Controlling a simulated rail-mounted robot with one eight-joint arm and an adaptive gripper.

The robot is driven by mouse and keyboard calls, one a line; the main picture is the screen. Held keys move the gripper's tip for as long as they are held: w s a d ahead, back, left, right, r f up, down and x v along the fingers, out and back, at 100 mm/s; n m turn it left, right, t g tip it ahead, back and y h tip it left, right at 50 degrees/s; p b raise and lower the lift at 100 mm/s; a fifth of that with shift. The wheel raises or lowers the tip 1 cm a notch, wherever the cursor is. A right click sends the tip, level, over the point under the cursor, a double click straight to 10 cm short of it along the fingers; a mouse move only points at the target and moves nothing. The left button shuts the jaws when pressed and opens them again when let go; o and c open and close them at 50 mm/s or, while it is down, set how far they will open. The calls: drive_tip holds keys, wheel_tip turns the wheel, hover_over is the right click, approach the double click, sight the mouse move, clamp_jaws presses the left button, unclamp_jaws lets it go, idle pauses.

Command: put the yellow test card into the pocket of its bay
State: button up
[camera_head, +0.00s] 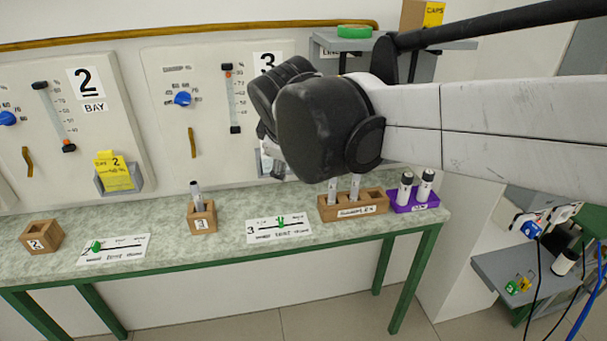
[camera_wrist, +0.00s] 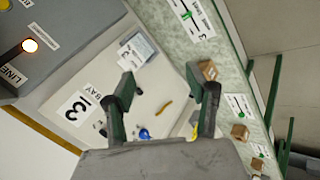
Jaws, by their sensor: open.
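The yellow test card (camera_head: 114,170), marked with a 2, stands in the grey pocket (camera_head: 121,187) on the bay 2 panel, its upper part above the pocket's rim. Whether it is fully seated I cannot tell. My gripper (camera_wrist: 168,80) is open in the wrist view, with nothing visible between its fingers. In the head view my dark wrist is in front of the bay 3 panel, well to the right of the card, and hides the fingertips and part of that bay's pocket.
The green counter (camera_head: 165,228) holds wooden blocks, strip cards, a wooden sample rack (camera_head: 353,205) and a purple rack (camera_head: 413,197) with capped tubes. The space before the bay 2 panel (camera_head: 55,125) looks clear.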

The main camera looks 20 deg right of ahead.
drive_tip(key=s+d+f+m, duration=0.3)
drive_tip(key=s+f+m, duration=0.1)
drive_tip(key=s, duration=0.5)
drive_tip(key=s+d+f+m+y, duration=0.1)
drive_tip(key=s+d+f+m, duration=0.3)
drive_tip(key=s+m, duration=0.3)
drive_tip(key=shift+s+d+f+g, duration=0.25)
drive_tip(key=shift+s+f, duration=0.2)
drive_tip(key=shift+s, duration=0.5)
wheel_tip(320, 180, down, 4)
drive_tip(key=b, duration=0.4)
